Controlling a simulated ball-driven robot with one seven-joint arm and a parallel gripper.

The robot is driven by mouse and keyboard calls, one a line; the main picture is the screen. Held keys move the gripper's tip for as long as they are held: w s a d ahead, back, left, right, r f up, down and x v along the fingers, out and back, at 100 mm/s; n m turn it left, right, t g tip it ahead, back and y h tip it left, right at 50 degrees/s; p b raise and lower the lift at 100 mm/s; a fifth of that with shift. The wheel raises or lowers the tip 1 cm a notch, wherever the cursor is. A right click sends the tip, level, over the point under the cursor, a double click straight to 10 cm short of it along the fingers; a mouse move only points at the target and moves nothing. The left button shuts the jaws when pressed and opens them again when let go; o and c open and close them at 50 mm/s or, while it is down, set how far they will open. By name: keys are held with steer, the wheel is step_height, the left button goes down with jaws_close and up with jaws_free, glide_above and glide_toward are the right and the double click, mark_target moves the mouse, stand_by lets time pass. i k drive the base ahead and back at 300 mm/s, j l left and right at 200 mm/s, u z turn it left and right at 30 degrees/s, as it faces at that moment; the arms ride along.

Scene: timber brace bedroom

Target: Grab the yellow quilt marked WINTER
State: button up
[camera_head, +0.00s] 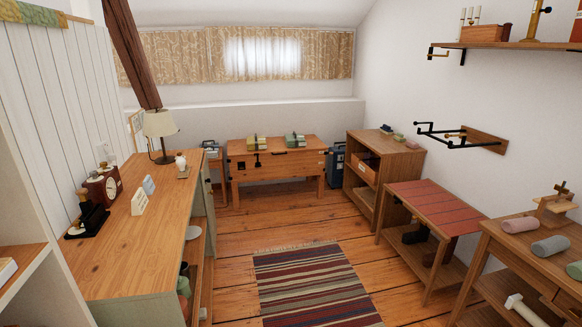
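A yellow-green patterned cloth (42,15) also shows at the top left edge, with no readable mark. My gripper is not in view.
A striped rug (314,285) lies on the open floor between the long left counter (130,250) and the right-hand furniture. A red-topped table (430,203) and a cabinet (408,160) stand right. A black wall bracket (450,134) juts out above. A sloping dark beam (131,50) is at left.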

mark_target(256, 143)
steer(key=i, duration=3.95)
steer(key=i+u, duration=0.15)
steer(key=i, duration=0.4)
steer(key=i+l+u, duration=0.15)
steer(key=i, duration=0.4)
steer(key=i+l+u, duration=0.15)
steer(key=i, duration=0.4)
